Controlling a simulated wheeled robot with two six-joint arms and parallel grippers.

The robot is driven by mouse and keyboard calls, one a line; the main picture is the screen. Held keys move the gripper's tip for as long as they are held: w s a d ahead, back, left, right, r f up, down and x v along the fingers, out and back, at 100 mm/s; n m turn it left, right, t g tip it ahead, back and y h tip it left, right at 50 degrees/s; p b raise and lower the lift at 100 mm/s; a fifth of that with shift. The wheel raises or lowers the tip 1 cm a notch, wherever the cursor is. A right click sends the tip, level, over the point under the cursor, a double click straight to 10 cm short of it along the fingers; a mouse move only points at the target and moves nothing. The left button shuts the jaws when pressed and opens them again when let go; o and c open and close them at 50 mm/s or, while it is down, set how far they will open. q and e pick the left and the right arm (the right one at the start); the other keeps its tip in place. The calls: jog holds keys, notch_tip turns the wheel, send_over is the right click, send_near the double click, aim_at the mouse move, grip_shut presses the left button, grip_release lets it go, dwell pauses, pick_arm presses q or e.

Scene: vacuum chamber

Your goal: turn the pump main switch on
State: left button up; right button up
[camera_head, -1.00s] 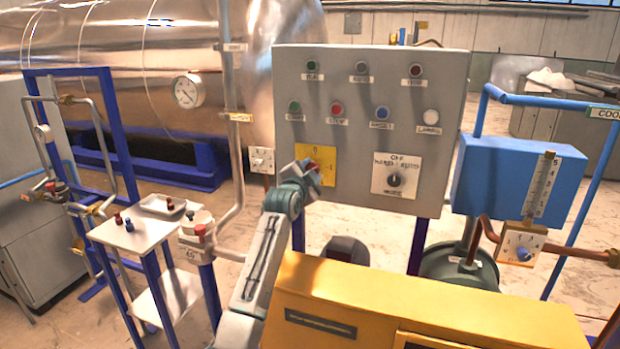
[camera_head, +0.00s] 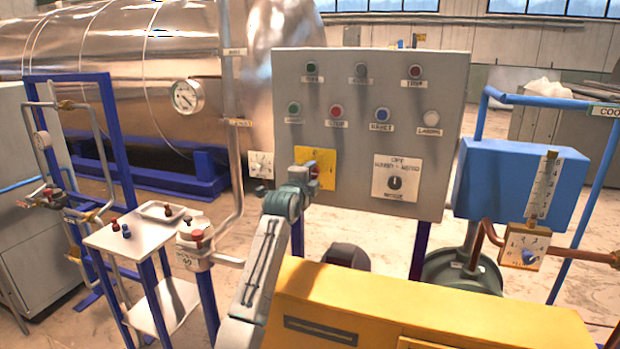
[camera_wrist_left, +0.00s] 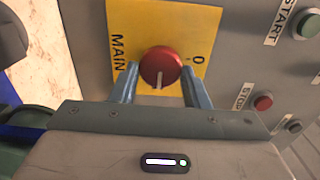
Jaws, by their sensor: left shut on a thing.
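The pump main switch is a round red knob on a yellow plate (camera_head: 327,168) at the lower left of the grey control panel. In the left wrist view the red knob (camera_wrist_left: 161,65) sits between the two fingers of my left gripper (camera_wrist_left: 161,82), which is shut on it. The yellow plate (camera_wrist_left: 180,20) there reads MAIN at the left and 0 at the right. The knob's white mark points down in that view, not at the 0. In the head view my left gripper (camera_head: 309,174) covers part of the knob and plate. My right gripper is not in view.
The grey panel (camera_head: 350,80) carries several buttons above and a black selector (camera_head: 394,183) to the right. A yellow cabinet (camera_head: 420,310) stands in front. A blue box (camera_head: 520,180) with a gauge is at the right, a small white table (camera_head: 130,240) at the left.

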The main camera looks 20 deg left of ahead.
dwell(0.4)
pick_arm(q)
jog(key=o, duration=1)
jog(key=shift+c, duration=0.2)
jog(key=shift+s, duration=0.1)
jog(key=s+b, duration=0.3)
jog(key=s, duration=0.7)
jog(key=shift+s+a+b, duration=0.15)
jog(key=shift+s+b, duration=0.15)
jog(key=shift+b, duration=0.05)
jog(key=shift+f, duration=0.15)
